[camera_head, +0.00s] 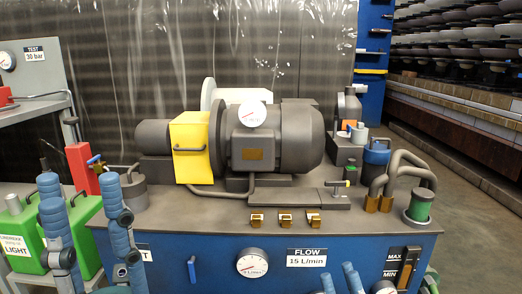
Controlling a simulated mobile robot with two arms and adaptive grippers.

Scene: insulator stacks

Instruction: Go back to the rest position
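Blue jointed links with grey joints rise at the lower left (118,235), in front of the bench, and look like parts of my own arms. More blue pieces show at the bottom edge, right of centre. I make out no gripper fingers on any of them. No object is seen held.
A blue bench (210,250) carries a grey motor (300,140) with a yellow guard (190,150), pipes, and small brass parts (286,217). Green cans (30,240) and a red block (83,167) are at left. Insulator stacks (465,35) stand at right, with open floor (475,185) before them.

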